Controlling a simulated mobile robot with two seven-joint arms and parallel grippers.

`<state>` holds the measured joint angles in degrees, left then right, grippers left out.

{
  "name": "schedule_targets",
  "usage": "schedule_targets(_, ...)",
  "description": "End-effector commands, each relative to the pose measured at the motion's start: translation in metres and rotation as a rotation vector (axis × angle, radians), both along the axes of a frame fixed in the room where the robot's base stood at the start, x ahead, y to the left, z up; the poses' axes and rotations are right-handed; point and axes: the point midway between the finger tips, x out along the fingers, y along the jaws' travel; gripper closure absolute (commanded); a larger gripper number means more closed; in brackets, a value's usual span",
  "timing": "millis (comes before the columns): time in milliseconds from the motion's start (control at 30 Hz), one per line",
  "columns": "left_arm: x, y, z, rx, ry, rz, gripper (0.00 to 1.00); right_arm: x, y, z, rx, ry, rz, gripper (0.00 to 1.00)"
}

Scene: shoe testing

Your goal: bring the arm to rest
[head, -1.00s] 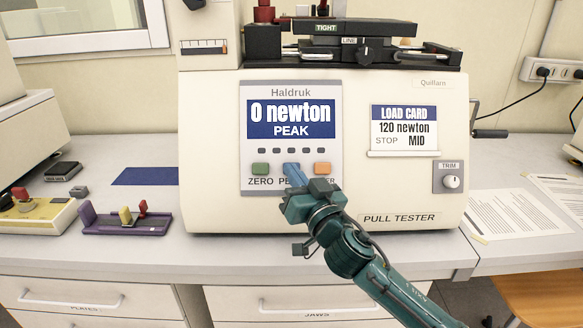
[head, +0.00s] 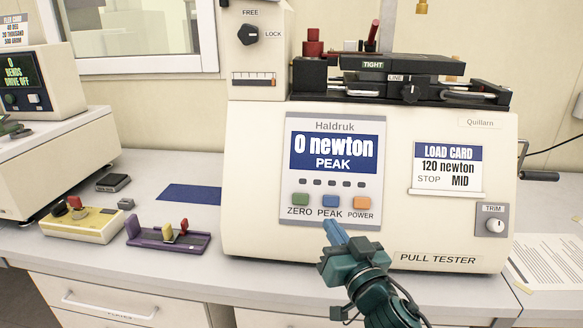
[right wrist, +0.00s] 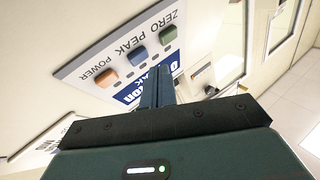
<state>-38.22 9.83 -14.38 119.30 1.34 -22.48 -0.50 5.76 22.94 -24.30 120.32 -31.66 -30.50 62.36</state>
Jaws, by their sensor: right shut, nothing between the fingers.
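My right gripper (head: 335,233) is shut with nothing between its blue fingers. It is just below the blue PEAK button (head: 330,201) on the pull tester (head: 262,190) and looks apart from it. In the right wrist view the shut fingers (right wrist: 158,88) point toward the panel, with the PEAK button (right wrist: 137,56) beyond them. My right arm comes in from the bottom of the head view. The display (head: 334,155) reads 0 newton, PEAK.
A purple fixture (head: 150,236) and a yellow-topped device (head: 82,226) stand on the bench at the left, near a blue mat (head: 190,194). Another machine (head: 50,150) stands at the far left. Papers (head: 550,262) lie at the right. The bench's front strip has free room.

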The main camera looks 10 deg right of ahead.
Motion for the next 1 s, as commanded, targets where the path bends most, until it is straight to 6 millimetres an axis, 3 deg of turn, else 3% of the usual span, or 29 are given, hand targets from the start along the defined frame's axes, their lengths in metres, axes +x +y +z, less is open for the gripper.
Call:
schedule_targets(33, 0.0, 0.0, -0.001, 0.001, 0.001, 0.001, 0.64, -0.01, 0.002, -0.032, -0.02, 0.069, 0.004, 1.0)
schedule_targets(200, -0.002, 0.003, -0.006, 0.006, 0.013, 0.006, 0.64, -0.067, 0.007, -0.144, -0.136, 0.315, 0.046, 1.0)
schedule_targets(300, -0.003, 0.005, -0.011, 0.01, 0.024, 0.012, 0.64, -0.112, 0.009, -0.199, -0.196, 0.441, 0.084, 1.0)
schedule_targets(400, -0.005, 0.006, -0.018, 0.014, 0.038, 0.016, 0.64, -0.156, 0.011, -0.241, -0.247, 0.539, 0.119, 1.0)
schedule_targets(500, -0.006, 0.008, -0.021, 0.017, 0.045, 0.021, 0.64, -0.19, 0.011, -0.266, -0.282, 0.606, 0.145, 1.0)
schedule_targets(600, -0.005, 0.009, -0.021, 0.017, 0.045, 0.026, 0.64, -0.21, 0.011, -0.279, -0.305, 0.639, 0.162, 1.0)
schedule_targets(1000, -0.003, 0.01, -0.02, 0.015, 0.043, 0.031, 0.64, -0.218, 0.011, -0.284, -0.318, 0.651, 0.169, 1.0)
